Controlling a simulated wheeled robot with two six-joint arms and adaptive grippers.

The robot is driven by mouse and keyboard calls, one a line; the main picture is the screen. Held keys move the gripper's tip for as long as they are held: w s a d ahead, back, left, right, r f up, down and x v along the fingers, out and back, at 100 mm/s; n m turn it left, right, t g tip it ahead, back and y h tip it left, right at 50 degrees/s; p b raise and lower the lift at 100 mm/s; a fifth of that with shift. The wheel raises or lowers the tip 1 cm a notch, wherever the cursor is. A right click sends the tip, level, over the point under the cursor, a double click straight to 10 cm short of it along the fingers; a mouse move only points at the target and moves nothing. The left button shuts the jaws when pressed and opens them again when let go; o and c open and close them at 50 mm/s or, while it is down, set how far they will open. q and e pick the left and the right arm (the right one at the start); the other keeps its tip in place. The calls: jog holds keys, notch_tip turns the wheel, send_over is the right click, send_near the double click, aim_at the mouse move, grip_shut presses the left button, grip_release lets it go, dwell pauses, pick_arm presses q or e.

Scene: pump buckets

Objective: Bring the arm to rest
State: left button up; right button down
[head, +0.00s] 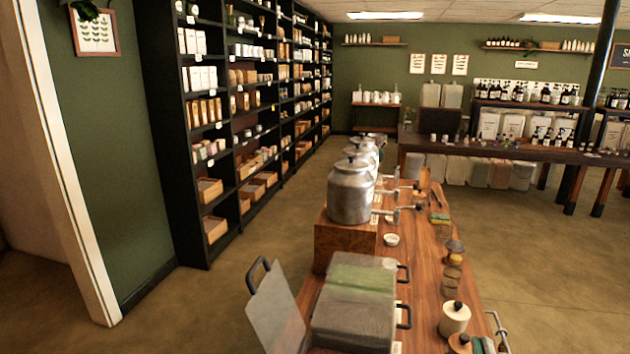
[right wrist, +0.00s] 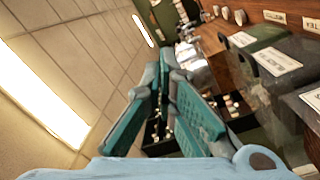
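My right gripper (right wrist: 168,72) shows in the right wrist view as teal padded fingers that reach up the middle of the picture. Their tips lie close together with nothing seen between them, and I cannot tell whether they are fully shut. I cannot clearly make out either gripper in the head view. My left gripper is not seen.
A wooden counter (head: 425,275) carries several metal pump buckets (head: 351,190) on a wooden riser (head: 345,240). A grey-green lidded container (head: 355,300) and a small cream jar (head: 454,318) stand nearer. Dark shelves (head: 200,110) line the left; floor (head: 215,300) between is clear.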

jog(key=s+f+m+g, duration=0.55)
jog(key=s+f, duration=0.25)
jog(key=f, duration=0.4)
jog(key=s+a+f+m+g+y, duration=0.1)
jog(key=s+a+f+g+y, duration=0.15)
jog(key=s+f+g, duration=0.4)
jog(key=s+a+f+m+g+y, duration=0.1)
jog(key=s+a+f+g+y, duration=0.15)
jog(key=s, duration=0.65)
notch_tip(320, 180, down, 21)
jog(key=s+d+g, duration=0.1)
jog(key=s, duration=0.2)
jog(key=s+f+g, duration=0.1)
jog(key=s+f, duration=1)
jog(key=s, duration=0.2)
jog(key=shift+s+d+f+m, duration=0.35)
jog(key=shift+d, duration=0.05)
